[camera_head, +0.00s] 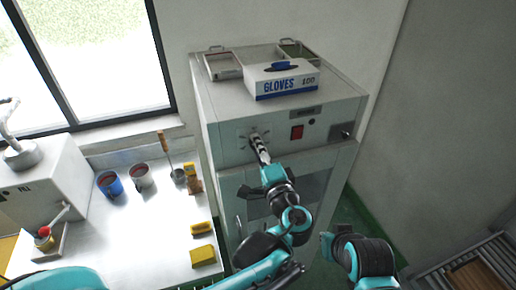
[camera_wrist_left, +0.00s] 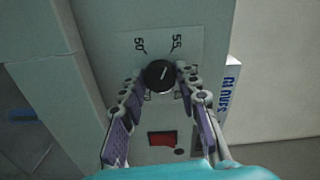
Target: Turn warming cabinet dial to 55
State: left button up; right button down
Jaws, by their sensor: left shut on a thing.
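The warming cabinet (camera_head: 225,157) is a grey box with a control panel on its upper front. Its dial, a round black knob (camera_wrist_left: 159,75), sits in the middle of the left wrist view beside a plate with the marks 50 and 55. A short white line on the knob slants toward the 55 side. My left gripper (camera_wrist_left: 161,84) is shut on the dial, one finger on each side. In the head view my left gripper (camera_head: 258,143) reaches the panel's left part and mostly hides the dial.
A red switch (camera_head: 297,132) and a small black knob (camera_head: 346,134) are right of the dial. A glove box (camera_head: 284,80) and two trays stand on the cabinet. The bench (camera_head: 150,215) at left holds a blue cup (camera_head: 110,184), another cup and yellow blocks.

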pick_arm(q)
jog(key=shift+m, duration=0.4)
jog(key=o, duration=1.2)
jog(key=shift+c, duration=0.2)
jog(key=v, duration=1.2)
